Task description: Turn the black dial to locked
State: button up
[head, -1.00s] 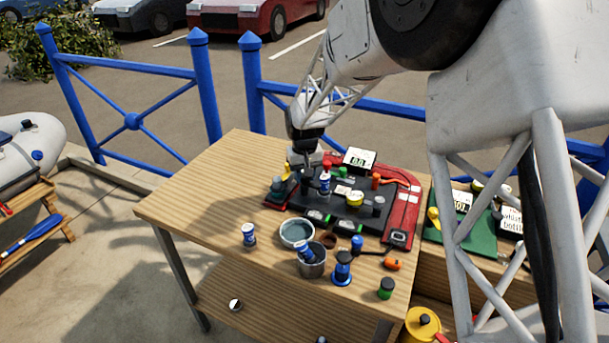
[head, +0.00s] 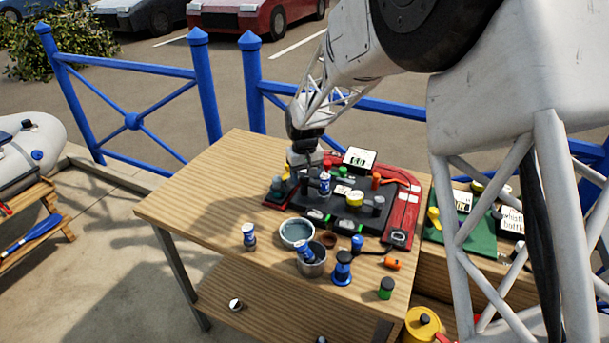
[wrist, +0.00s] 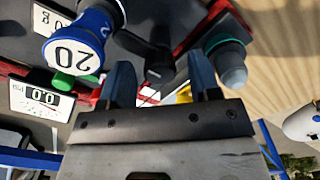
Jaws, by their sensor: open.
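My gripper (head: 303,164) is over the back left of the black panel (head: 322,207) in the head view. In the wrist view my gripper (wrist: 161,75) shows two blue fingers, apart. A black dial with a raised grip (wrist: 157,72) lies in line with the gap between them. I cannot tell whether either finger touches it. In the head view a small black upright part (head: 304,184), probably this dial, stands just below my gripper. Its position marks cannot be read.
A blue-and-white cylinder marked 20 (wrist: 76,46) stands close to one finger. A grey-and-teal knob (wrist: 232,66) is beside the other. The table's left part (head: 195,200) is clear.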

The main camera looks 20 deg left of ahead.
aim_at(304, 176)
jog(key=shift+r, duration=3.9)
